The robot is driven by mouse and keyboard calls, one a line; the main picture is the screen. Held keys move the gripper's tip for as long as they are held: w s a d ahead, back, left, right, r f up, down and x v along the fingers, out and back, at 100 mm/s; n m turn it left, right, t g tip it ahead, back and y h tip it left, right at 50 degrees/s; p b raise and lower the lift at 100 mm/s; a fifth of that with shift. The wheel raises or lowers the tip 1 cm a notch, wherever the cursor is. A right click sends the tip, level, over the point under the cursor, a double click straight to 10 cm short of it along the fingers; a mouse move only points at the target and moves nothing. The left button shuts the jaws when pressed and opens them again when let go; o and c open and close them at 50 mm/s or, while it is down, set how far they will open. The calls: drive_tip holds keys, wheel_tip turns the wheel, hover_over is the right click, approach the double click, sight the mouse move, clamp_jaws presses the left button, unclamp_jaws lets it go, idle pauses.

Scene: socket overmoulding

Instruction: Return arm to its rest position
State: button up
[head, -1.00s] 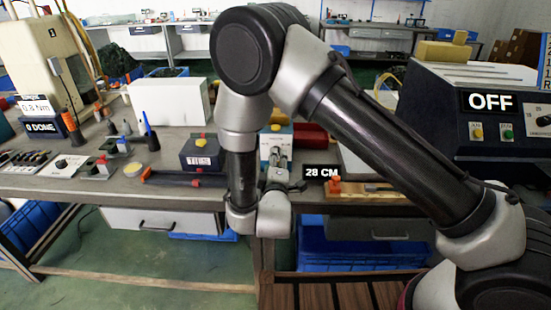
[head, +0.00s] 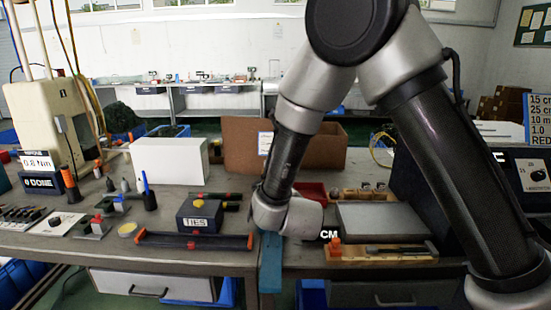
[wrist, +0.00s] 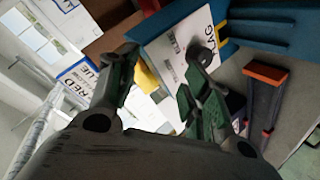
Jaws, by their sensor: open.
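My arm crosses the right half of the head view, raised and bent at the elbow. Its wrist hangs over the front of the workbench (head: 215,255), near the dark blue TIES box (head: 199,215). In the head view the fingers cannot be made out. In the wrist view my gripper (wrist: 160,88) is open, with its two green-padded fingers apart and nothing held between them. A white card with black letters (wrist: 180,48) shows beyond the fingers.
A black bar with orange ends (head: 193,240) lies left of my wrist. A wooden fixture (head: 375,256) and a dark machine (head: 530,180) stand to the right. A brown box (head: 240,145) and a white box (head: 168,160) stand behind. Small tools fill the bench's left side.

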drive_tip(key=s+d+r+m+g+y, duration=0.1)
drive_tip(key=s+d+r+m+g, duration=0.15)
drive_tip(key=d+r, duration=0.5)
drive_tip(key=s+d+r+m+g+y, duration=0.1)
drive_tip(key=s+d+r+m+g, duration=0.1)
drive_tip(key=s+d+r, duration=0.4)
drive_tip(key=s+d+r+m+g+h, duration=0.2)
drive_tip(key=s+d, duration=0.8)
drive_tip(key=s+d+r+m+g+h, duration=0.1)
drive_tip(key=s+d+r+m+g, duration=0.1)
drive_tip(key=s+d, duration=0.8)
drive_tip(key=shift+s+d+r+m+h, duration=0.25)
drive_tip(key=shift+s+r+m+h, duration=0.15)
drive_tip(key=shift+s+r+m, duration=0.4)
